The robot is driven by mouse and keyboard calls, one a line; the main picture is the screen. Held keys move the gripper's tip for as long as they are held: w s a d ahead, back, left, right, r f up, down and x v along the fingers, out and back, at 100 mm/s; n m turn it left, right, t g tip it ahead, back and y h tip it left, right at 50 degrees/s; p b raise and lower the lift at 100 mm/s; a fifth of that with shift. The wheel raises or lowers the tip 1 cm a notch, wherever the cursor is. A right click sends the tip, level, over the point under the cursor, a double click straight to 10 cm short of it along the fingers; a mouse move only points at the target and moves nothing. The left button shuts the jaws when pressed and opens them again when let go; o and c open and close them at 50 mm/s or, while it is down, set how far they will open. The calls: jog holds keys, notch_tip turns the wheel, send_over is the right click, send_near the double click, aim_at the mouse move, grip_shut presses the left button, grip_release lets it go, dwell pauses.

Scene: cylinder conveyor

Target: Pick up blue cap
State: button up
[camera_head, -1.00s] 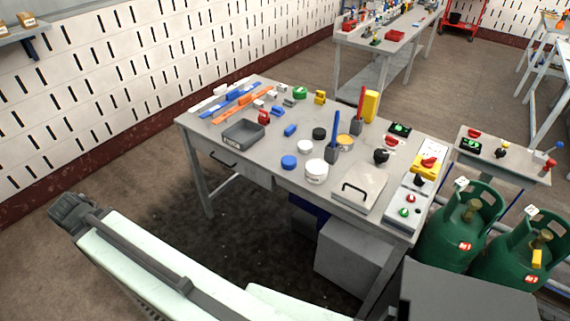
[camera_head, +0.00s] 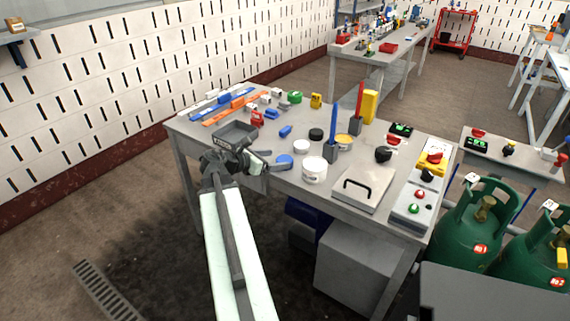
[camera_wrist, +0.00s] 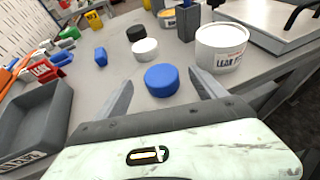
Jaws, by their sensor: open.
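The blue cap (camera_head: 284,161) is a short round disc on the grey table, near its front edge. In the wrist view the blue cap (camera_wrist: 161,80) lies just beyond and between the spread fingers of my gripper (camera_wrist: 160,98). My gripper (camera_head: 262,162) is open and empty, reaching over the table's front edge from the left of the cap. In the head view a finger partly overlaps the cap's near side. I cannot tell whether any finger touches it.
A white labelled tub (camera_wrist: 221,47) stands close to the right of the cap. A white cap (camera_wrist: 145,49) and a black cap (camera_wrist: 136,33) lie behind it. A grey tray (camera_wrist: 38,115) is to the left, and a small blue block (camera_wrist: 101,57) lies behind left.

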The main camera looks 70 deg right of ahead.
aim_at(284, 159)
jog(key=b+x, duration=0.2)
jog(key=x, duration=0.3)
jog(key=shift+s+f, duration=0.1)
jog(key=shift+f, duration=0.05)
jog(key=c, duration=1.4)
notch_tip(284, 159, up, 10)
jog(key=p, duration=1)
